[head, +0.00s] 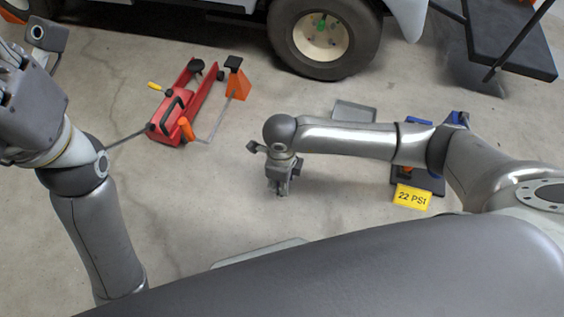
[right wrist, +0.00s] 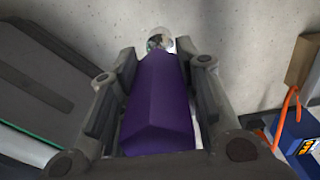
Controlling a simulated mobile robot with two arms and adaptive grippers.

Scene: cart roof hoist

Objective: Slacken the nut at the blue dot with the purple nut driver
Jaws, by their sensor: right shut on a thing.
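My right gripper (head: 278,190) hangs over the bare floor in the middle of the head view. In the right wrist view my right gripper (right wrist: 156,60) is shut on the purple nut driver (right wrist: 160,105). Its purple handle lies between the fingers, and its shiny end (right wrist: 159,38) points away over the floor. The driver cannot be made out in the head view. My left gripper (head: 18,85) is at the left edge, partly out of frame, and its fingertips are not clear. The cart's wheel (head: 345,45) has a green mark on its pale hub.
A red jack (head: 190,110) with a thin bar stands on the floor, beside an orange block (head: 237,82). A grey tray (head: 355,110) lies behind my right arm. A yellow "22 PSI" sign (head: 412,197) stands at right. The wrist view shows a blue box (right wrist: 302,140).

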